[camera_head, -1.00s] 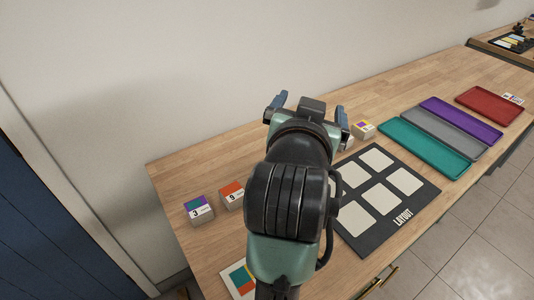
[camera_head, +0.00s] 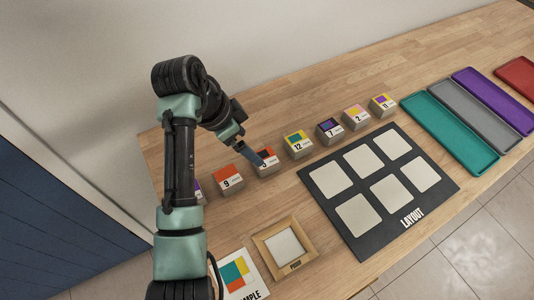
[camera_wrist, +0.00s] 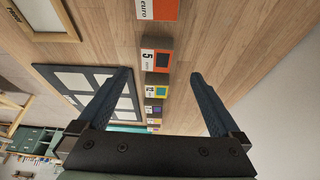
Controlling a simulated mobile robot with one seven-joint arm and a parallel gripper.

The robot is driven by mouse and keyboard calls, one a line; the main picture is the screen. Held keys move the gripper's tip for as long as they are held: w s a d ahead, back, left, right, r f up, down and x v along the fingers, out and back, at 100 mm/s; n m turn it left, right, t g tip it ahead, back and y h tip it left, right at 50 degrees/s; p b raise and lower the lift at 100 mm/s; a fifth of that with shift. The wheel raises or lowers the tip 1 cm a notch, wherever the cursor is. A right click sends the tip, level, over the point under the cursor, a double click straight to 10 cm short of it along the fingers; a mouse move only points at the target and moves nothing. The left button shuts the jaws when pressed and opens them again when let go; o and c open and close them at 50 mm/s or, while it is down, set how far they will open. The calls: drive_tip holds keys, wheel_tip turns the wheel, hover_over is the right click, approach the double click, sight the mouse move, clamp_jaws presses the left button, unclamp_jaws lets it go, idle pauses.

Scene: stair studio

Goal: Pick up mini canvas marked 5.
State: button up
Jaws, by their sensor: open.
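The mini canvas marked 5 (camera_wrist: 155,58) is a small block with a red and dark top and a white number label. In the head view, the canvas marked 5 (camera_head: 266,170) sits on the wooden table in a row, between the ones marked 9 (camera_head: 229,182) and 12 (camera_head: 298,147). A finger of my gripper partly covers it there. My gripper (camera_wrist: 160,74) is open and empty. In the wrist view its two fingers lie either side of the row, with the canvas marked 5 just beyond their tips. I cannot tell the height gap.
Canvases marked 7 (camera_head: 329,133), 2 (camera_head: 356,120) and 11 (camera_head: 383,106) continue the row. The black layout board (camera_head: 313,180), a wooden frame (camera_head: 265,241) and a sample card (camera_head: 238,272) lie in front. A teal tray (camera_head: 450,133) is at right. The table behind the row is clear.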

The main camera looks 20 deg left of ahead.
sight(265, 162)
drive_tip(key=x, duration=0.3)
drive_tip(key=shift+f, duration=0.3)
drive_tip(key=shift+d+x, duration=0.15)
drive_tip(key=shift+x, duration=1.25)
drive_tip(key=shift+d+x, duration=0.15)
drive_tip(key=shift+x, duration=1.2)
drive_tip(key=shift+s, duration=0.15)
drive_tip(key=shift+c, duration=0.3)
